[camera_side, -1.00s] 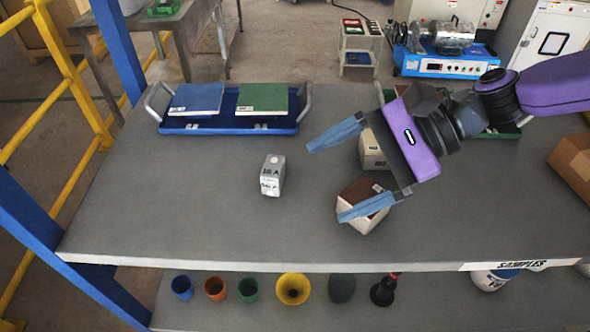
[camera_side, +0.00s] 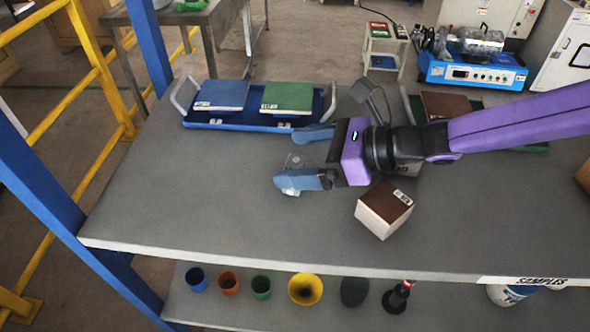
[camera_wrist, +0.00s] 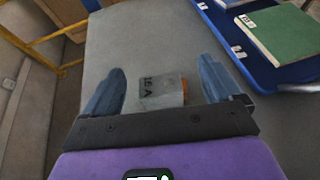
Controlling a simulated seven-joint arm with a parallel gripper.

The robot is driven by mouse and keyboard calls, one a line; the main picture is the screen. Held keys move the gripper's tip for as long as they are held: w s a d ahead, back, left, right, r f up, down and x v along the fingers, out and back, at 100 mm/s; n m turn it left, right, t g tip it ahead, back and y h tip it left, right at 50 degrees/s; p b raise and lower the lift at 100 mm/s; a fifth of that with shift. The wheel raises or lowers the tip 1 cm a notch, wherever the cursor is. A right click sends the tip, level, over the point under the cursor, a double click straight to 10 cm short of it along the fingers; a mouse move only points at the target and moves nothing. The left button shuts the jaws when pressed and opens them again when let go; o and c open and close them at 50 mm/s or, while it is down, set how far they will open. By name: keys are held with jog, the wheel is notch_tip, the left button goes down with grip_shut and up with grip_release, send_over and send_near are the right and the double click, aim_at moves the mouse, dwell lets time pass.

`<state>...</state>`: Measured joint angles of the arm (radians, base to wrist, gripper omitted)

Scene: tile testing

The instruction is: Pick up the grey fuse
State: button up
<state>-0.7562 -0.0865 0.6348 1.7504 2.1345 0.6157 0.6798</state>
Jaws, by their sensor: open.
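The grey fuse (camera_wrist: 161,90) is a small grey block with black lettering, standing on the grey table. In the wrist view it lies between the two blue fingers of my gripper (camera_wrist: 160,88), with a gap visible on each side. In the side view my gripper (camera_side: 300,160) is open around the fuse (camera_side: 294,160), which is mostly hidden behind the near finger.
A blue tray (camera_side: 250,123) with a blue tile (camera_side: 221,94) and a green tile (camera_side: 287,97) lies behind the gripper. A brown-topped box (camera_side: 384,209) stands to the right. The table's left part (camera_side: 170,190) is clear. Several coloured cups and funnels stand on the shelf below.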

aim_at(285, 169)
notch_tip(285, 169, down, 3)
jog(key=shift+f, duration=0.1)
jog(key=shift+w+a, duration=0.1)
jog(key=shift+a, duration=0.55)
jog(key=shift+x, duration=0.85)
jog(key=shift+d, duration=0.1)
jog(key=c, duration=1.1)
